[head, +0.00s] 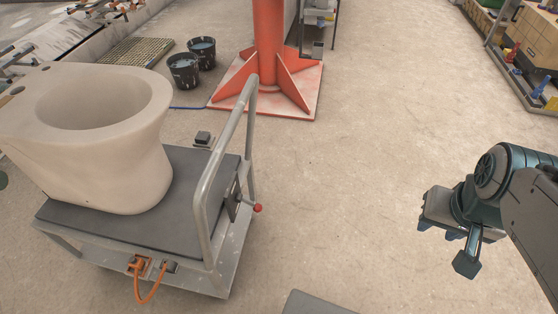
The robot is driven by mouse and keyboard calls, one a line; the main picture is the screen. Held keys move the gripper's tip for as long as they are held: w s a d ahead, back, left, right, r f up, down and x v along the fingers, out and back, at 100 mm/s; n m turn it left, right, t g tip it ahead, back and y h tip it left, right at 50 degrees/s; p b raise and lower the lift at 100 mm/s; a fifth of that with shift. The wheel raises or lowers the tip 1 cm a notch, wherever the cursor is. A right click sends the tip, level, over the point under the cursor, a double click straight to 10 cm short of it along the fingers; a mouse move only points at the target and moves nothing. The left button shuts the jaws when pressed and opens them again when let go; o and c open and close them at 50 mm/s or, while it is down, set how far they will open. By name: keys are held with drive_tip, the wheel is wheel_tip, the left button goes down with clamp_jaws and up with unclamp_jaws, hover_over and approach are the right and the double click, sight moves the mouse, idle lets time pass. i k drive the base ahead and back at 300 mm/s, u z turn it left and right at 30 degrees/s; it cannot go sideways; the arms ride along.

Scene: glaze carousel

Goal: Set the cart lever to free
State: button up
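The cart (190,238) stands at the left, with a dark grey deck, a pale metal frame and a tubular push handle (213,170). The cart lever (256,208) is a short arm with a red knob. It sticks out to the right from a dark plate (233,196) on the cart's handle end. I cannot read any markings beside it. My gripper (467,264) is at the right, above open floor, well apart from the lever and touching nothing. Its fingers point down, and I cannot tell whether they are parted.
A large unglazed toilet bowl (135,160) sits on the cart deck. An orange cable (150,290) hangs at the cart's near side. An orange column (268,45) on a flanged base and two black buckets (184,70) stand behind. The floor between cart and gripper is clear.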

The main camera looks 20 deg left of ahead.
sight(257, 208)
drive_tip(key=u, duration=0.6)
drive_tip(key=i, duration=0.75)
drive_tip(key=u, duration=1.05)
drive_tip(key=i, duration=0.2)
drive_tip(key=z, duration=0.95)
drive_tip(key=k, duration=0.6)
drive_tip(key=u, duration=0.85)
